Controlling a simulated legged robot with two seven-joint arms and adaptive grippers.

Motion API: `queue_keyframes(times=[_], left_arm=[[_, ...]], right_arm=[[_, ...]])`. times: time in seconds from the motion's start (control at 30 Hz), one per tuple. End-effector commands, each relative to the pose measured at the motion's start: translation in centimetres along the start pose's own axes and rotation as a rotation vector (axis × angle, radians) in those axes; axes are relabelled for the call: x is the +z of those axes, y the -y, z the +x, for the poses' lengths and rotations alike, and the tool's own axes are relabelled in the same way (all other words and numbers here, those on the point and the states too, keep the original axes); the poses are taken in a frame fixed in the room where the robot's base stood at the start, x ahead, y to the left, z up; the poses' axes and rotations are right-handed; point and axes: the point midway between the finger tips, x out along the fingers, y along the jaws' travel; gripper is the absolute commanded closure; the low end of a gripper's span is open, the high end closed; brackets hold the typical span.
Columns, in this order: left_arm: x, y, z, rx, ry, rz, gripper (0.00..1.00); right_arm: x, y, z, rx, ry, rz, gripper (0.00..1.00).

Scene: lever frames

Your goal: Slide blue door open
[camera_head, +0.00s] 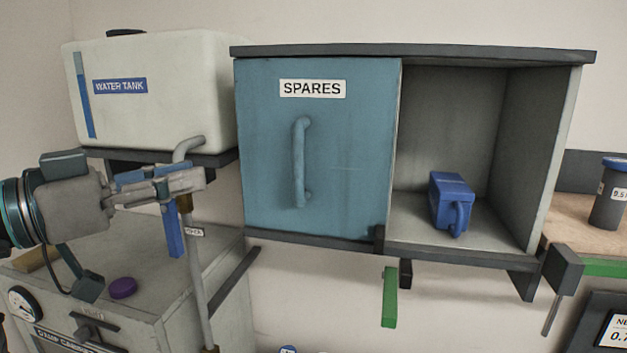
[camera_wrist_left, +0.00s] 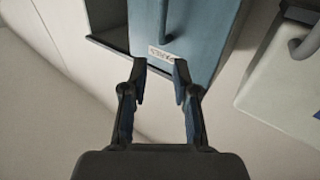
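The blue door (camera_head: 345,150) covers the left half of the grey cabinet and carries a SPARES label (camera_head: 313,89). Its upright blue handle (camera_head: 299,163) is on the left part of the door. The cabinet's right half is uncovered. My left gripper (camera_head: 203,180) is left of the door, in front of the pipe and apart from the handle. In the left wrist view my left gripper (camera_wrist_left: 160,70) has its fingers apart with nothing held, and the blue door (camera_wrist_left: 205,25) and its handle (camera_wrist_left: 163,22) show beyond them. My right gripper is not in view.
A blue case (camera_head: 451,203) stands in the open right compartment. A white water tank (camera_head: 150,85) sits on a shelf at left. A grey pipe (camera_head: 195,265) rises behind my left gripper beside a blue hanging bar (camera_head: 173,232). A green bar (camera_head: 389,297) hangs below the cabinet.

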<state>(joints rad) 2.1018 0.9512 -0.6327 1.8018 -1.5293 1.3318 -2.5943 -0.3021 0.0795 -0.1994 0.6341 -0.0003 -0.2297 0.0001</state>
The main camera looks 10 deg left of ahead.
Motion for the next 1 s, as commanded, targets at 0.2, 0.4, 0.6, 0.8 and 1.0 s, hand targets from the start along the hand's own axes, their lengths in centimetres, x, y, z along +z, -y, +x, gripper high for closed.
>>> queue_keyframes(times=[0.2,0.4,0.6,0.8,1.0], left_arm=[[-0.4,0.1,1.1,-0.033,0.005,0.036,0.71],[-0.4,0.0,5.5,-0.029,0.007,0.034,0.71],[-0.4,0.6,10.0,-0.028,0.004,0.029,0.71],[-0.4,0.8,14.0,-0.028,0.003,0.029,0.71],[-0.4,0.8,16.2,-0.028,0.001,0.029,0.71]], right_arm=[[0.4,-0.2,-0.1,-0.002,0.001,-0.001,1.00],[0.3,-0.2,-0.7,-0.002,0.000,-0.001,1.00],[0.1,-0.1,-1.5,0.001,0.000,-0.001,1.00],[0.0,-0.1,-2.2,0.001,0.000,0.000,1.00],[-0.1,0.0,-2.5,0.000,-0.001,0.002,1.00]])
